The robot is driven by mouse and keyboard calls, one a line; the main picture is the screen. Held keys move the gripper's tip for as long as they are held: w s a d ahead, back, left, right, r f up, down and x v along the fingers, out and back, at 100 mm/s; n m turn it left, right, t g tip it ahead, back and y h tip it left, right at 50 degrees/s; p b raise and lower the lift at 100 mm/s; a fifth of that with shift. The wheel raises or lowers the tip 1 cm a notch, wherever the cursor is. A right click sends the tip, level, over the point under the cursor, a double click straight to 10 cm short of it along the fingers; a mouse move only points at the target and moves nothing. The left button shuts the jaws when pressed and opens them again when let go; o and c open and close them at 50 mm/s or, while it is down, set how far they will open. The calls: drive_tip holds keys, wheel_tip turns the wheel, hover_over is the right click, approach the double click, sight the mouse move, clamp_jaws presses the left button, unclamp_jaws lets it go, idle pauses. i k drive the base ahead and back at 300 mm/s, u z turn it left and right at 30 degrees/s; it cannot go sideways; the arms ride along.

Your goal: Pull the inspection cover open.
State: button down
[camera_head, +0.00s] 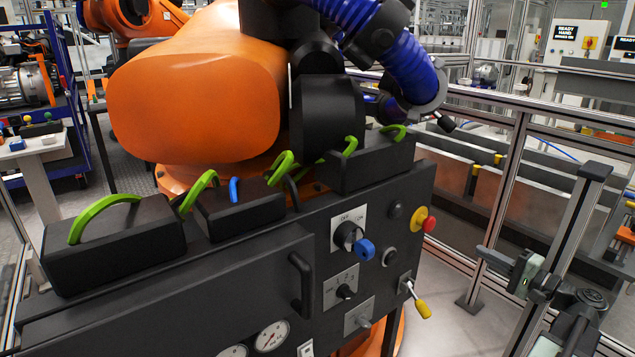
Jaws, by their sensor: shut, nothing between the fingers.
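The drive unit is a dark grey cabinet (395,205) in front of an orange robot arm. The inspection cover appears to be the raised dark panel (190,305) on its left front, lying against the cabinet with no clear gap. A black upright bar handle (302,285) stands out near its right edge. My gripper (486,254) is at the right, grey, shut and empty, its tip pointing left. It is well to the right of the handle and apart from the cabinet. The cover's lower part is cut off by the frame.
A blue knob (364,249), a red-and-yellow button (426,221) and a yellow-tipped lever (420,305) stick out right of the handle. Green-handled black blocks (112,240) line the top. Floor (452,325) is clear between cabinet and gripper.

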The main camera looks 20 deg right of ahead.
sight(205, 318)
drive_tip(key=k, duration=1)
